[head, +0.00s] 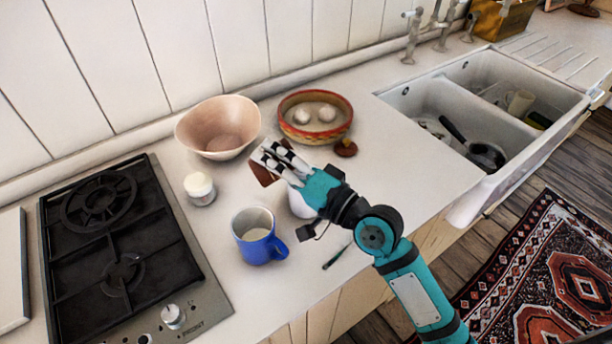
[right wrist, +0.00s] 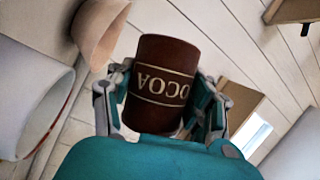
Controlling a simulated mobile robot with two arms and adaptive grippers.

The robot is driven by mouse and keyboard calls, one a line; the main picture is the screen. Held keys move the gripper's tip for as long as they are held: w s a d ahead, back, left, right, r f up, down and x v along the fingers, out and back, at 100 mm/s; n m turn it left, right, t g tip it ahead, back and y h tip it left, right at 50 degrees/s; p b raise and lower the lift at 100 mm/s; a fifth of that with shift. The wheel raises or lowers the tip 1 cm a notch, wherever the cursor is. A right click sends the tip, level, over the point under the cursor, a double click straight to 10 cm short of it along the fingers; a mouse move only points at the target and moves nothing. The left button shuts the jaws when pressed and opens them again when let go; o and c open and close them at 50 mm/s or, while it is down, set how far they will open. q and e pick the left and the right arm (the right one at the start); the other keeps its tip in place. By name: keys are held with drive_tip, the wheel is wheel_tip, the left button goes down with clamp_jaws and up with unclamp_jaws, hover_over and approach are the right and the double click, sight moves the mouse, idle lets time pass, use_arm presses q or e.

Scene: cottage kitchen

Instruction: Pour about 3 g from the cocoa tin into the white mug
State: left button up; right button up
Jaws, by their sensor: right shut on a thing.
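My right gripper (head: 277,163) is shut on the brown cocoa tin (head: 261,174), above the counter. In the right wrist view the tin (right wrist: 165,85) sits between the two fingers (right wrist: 160,100); its COCOA label reads upside down, and it looks tilted against the wall planks. The white mug (head: 301,205) stands on the counter below and behind my right gripper, which covers most of it in the head view. A large white rounded thing at the left of the right wrist view (right wrist: 28,100) looks like this mug. I cannot see inside the mug or any powder falling. My left gripper is out of view.
A blue mug (head: 258,238), a white-lidded jar (head: 200,188), a pink bowl (head: 215,130) and a red-rimmed bowl (head: 338,132) with pale round things surround the spot. A black hob (head: 118,235) lies left, the sink (head: 440,100) right. The counter's front edge is close.

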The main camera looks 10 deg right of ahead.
drive_tip(key=shift+w+d+r+m+t+b, duration=0.15)
drive_tip(key=shift+d+r+m+t+b, duration=0.15)
drive_tip(key=shift+d+m, duration=0.3)
idle(1.5)
drive_tip(key=shift+d+f+m+t+b, duration=0.1)
drive_tip(key=shift+f+m+t+b, duration=0.3)
drive_tip(key=shift+m+b, duration=0.55)
idle(1.5)
drive_tip(key=shift+w+d+r+m+t, duration=0.15)
drive_tip(key=shift+m+t, duration=0.2)
drive_tip(key=shift+m, duration=0.4)
drive_tip(key=shift+d+r+m+t, duration=0.15)
drive_tip(key=shift+m+t, duration=0.2)
drive_tip(key=shift+m, duration=0.35)
idle(2.0)
